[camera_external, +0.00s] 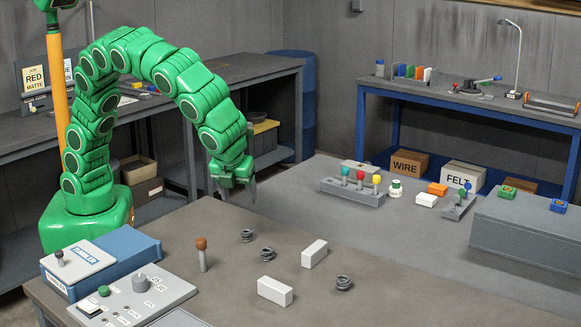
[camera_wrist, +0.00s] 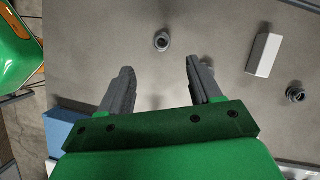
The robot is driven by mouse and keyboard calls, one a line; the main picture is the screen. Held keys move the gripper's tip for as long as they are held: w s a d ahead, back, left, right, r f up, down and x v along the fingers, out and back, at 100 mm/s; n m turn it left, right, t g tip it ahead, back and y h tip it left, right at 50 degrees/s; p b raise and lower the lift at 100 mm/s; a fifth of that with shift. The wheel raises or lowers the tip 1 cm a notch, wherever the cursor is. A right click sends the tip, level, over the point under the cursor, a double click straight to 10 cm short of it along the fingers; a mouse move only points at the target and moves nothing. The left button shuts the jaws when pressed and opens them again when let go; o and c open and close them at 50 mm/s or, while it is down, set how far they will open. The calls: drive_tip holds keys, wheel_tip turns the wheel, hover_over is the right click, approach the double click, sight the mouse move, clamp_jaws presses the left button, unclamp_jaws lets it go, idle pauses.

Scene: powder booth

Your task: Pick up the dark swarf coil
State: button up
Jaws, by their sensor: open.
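Several small dark grey coils lie on the near table: one (camera_external: 247,236) nearest below my gripper, one (camera_external: 266,254) a little nearer the camera, and one (camera_external: 343,283) further right. Their shades look alike, so I cannot tell which one is the dark swarf coil. My gripper (camera_external: 233,193) hangs above the table's far edge, fingers down, apart from the coils. In the wrist view my gripper (camera_wrist: 159,72) is open and empty. One coil (camera_wrist: 161,41) shows just beyond and between the fingertips, and another coil (camera_wrist: 296,93) is at the right.
White blocks (camera_external: 314,254) (camera_external: 275,291) lie among the coils; one block (camera_wrist: 263,54) shows in the wrist view. A brown-topped peg (camera_external: 202,253) stands left of the coils. A control panel (camera_external: 137,295) and blue-sided box (camera_external: 105,262) fill the table's left end.

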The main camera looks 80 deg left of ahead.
approach(246, 230)
drive_tip(key=f, duration=0.1)
drive_tip(key=shift+x, duration=1.45)
drive_tip(key=shift+a+x, duration=0.2)
drive_tip(key=shift+x, duration=2.35)
drive_tip(key=shift+w+r, duration=0.1)
drive_tip(key=c, duration=1.1)
drive_tip(key=shift+r, duration=0.1)
